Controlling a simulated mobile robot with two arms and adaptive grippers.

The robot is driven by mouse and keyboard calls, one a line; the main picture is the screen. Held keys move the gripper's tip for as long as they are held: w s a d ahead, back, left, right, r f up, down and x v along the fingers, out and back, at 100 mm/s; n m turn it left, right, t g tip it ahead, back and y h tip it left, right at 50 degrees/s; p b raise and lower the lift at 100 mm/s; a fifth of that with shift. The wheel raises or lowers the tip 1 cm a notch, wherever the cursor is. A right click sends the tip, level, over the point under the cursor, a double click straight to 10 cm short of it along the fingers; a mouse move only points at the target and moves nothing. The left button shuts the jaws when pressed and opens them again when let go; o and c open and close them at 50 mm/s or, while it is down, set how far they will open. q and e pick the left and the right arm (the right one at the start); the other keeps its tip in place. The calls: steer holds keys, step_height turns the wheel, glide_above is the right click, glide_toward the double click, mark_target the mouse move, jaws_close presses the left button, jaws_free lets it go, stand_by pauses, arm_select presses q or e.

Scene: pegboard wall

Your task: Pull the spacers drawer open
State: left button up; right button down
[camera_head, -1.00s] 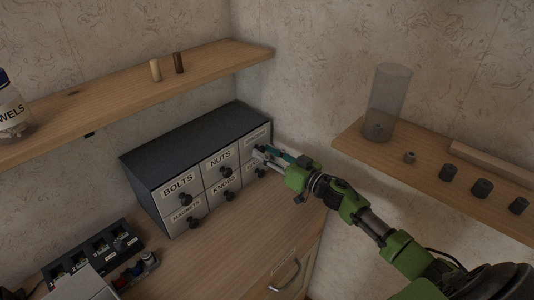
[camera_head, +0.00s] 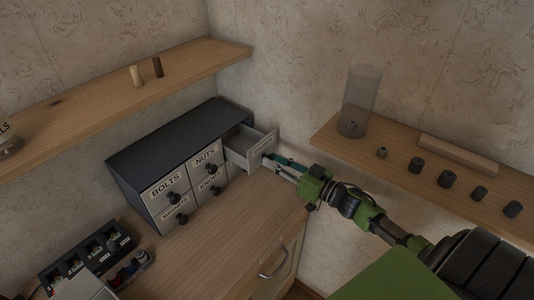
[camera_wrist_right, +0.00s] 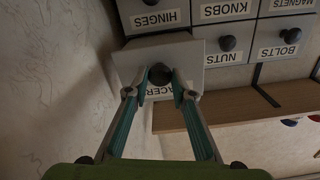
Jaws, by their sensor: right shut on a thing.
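The spacers drawer (camera_head: 262,147) is the top right one of a dark-topped cabinet (camera_head: 170,135) and stands pulled out, with its open inside showing. In the right wrist view its front panel (camera_wrist_right: 128,62) appears upside down, with its label partly hidden by my fingers. My right gripper (camera_head: 275,164) is at the drawer front; in the right wrist view its fingers (camera_wrist_right: 161,88) are shut on the dark round knob (camera_wrist_right: 160,73). My left gripper is not in view.
The bolts (camera_head: 167,187), nuts (camera_head: 205,158), magnets, knobs and hinges drawers look shut. A shelf (camera_head: 465,190) on the right holds a clear cylinder (camera_head: 361,105) and several dark pieces. Bare wooden counter (camera_head: 235,225) lies in front of the cabinet.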

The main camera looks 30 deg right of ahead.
steer(key=c, duration=1.7)
jaws_free()
steer(key=v, duration=1.2)
steer(key=shift+d, duration=0.1)
